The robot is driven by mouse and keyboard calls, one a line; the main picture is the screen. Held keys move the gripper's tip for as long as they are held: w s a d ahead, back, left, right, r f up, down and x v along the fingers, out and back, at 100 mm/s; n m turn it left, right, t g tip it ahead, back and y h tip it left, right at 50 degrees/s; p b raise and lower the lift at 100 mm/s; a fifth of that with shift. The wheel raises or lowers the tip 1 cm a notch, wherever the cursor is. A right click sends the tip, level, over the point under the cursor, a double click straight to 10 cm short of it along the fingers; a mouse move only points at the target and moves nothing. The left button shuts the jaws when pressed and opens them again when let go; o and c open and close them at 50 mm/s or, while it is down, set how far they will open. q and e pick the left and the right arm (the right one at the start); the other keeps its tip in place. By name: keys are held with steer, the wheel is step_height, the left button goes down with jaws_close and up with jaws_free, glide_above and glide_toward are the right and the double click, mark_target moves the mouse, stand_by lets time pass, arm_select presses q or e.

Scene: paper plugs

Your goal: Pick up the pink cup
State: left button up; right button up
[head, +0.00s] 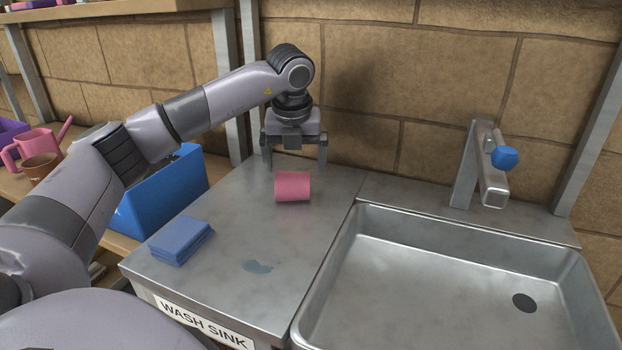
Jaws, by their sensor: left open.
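The pink cup (293,187) is a small cylinder on the metal counter, left of the sink basin. It appears to lie on its side. My left gripper (295,166) is open, its two fingers pointing down. It is just behind and above the cup in the picture, with the fingers apart and nothing visible between them. I cannot tell the exact gap between the fingers and the cup. My right gripper is not in view.
The sink basin (338,265) and tap (488,170) are at the right. Folded blue cloths (180,241) and a wet patch (257,267) lie on the counter (240,215). A blue box (160,195), brown pot (40,168) and pink watering can (36,143) stand left. A brick wall is behind.

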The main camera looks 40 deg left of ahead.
mark_target(293, 175)
arm_select(q)
steer(key=x, duration=0.7)
steer(key=shift+s+a, duration=0.15)
steer(key=shift+a, duration=0.15)
steer(key=shift+c, duration=0.3)
steer(key=c, duration=0.9)
